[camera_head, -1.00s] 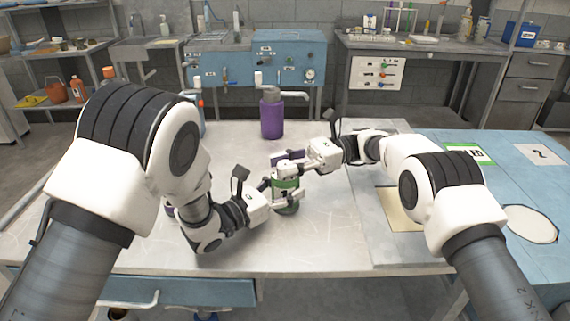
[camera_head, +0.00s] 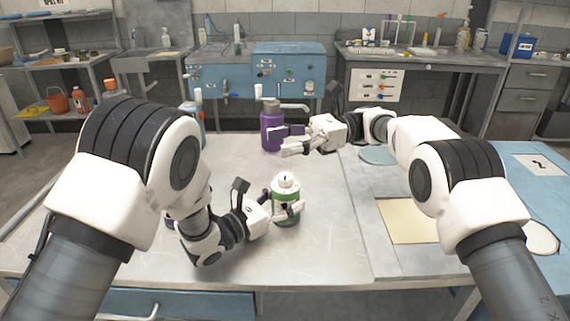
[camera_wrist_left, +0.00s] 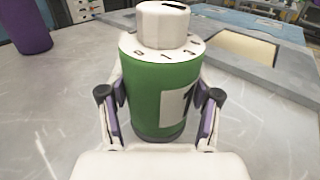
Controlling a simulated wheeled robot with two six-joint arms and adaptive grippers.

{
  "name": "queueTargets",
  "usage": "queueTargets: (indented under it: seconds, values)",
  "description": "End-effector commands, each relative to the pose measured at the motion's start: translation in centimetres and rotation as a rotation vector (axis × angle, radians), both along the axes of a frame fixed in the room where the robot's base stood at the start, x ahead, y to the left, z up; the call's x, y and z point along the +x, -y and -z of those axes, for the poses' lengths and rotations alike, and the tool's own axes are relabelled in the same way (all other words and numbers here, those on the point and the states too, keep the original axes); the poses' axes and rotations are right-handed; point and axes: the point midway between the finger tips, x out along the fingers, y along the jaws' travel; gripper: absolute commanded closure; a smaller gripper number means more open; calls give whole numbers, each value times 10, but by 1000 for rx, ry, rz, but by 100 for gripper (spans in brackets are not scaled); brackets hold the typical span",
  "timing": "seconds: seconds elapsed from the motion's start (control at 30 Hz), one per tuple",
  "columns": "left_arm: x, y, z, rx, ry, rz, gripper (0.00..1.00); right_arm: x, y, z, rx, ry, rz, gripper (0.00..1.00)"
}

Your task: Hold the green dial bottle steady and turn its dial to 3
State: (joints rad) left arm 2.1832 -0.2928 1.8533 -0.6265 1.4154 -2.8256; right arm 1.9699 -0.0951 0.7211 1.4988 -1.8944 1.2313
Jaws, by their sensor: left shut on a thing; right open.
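The green dial bottle (camera_head: 287,213) stands upright on the metal table, with a white dial (camera_head: 286,181) on top. My left gripper (camera_head: 287,212) is shut around the body of the bottle. In the left wrist view the green bottle (camera_wrist_left: 150,98) sits between both finger pads of my left gripper (camera_wrist_left: 160,108), and a pale label with a black digit, seemingly 1, is partly covered. My right gripper (camera_head: 281,141) is open and empty, beyond and above the bottle.
A purple pump bottle (camera_head: 271,122) stands behind my right gripper. A blue bottle (camera_head: 193,118) is at the back left. A beige square (camera_head: 407,220) and a pale blue disc (camera_head: 378,155) lie to the right. The table front is clear.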

Motion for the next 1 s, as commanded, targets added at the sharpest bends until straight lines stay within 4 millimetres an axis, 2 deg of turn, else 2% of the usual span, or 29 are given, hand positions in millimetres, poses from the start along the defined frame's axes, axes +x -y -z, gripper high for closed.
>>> queueTargets:
  seconds: [0.13, 0.43, 0.47, 0.53, 0.87, 1.0]
  values:
    - [0, 0, 0, -1, 1, 0, 84, 0, 0, -13, -1, -1, 0, 39]
    - [0, 0, 0, -1, 1, 0, 84, 0, 0, -14, 0, -1, 0, 39]
    - [0, 0, 0, -1, 1, 0, 34, 0, 0, -14, 0, -1, 0, 39]
    - [0, 0, 0, -1, 1, 0, 9, 0, 0, -14, 0, -1, 0, 39]
    - [0, -1, -1, -1, 1, 0, 8, 0, 0, -14, 0, -1, 0, 39]
    - [-8, -12, 0, -2, -1, -4, 8, 0, 0, -14, 0, -1, 0, 39]
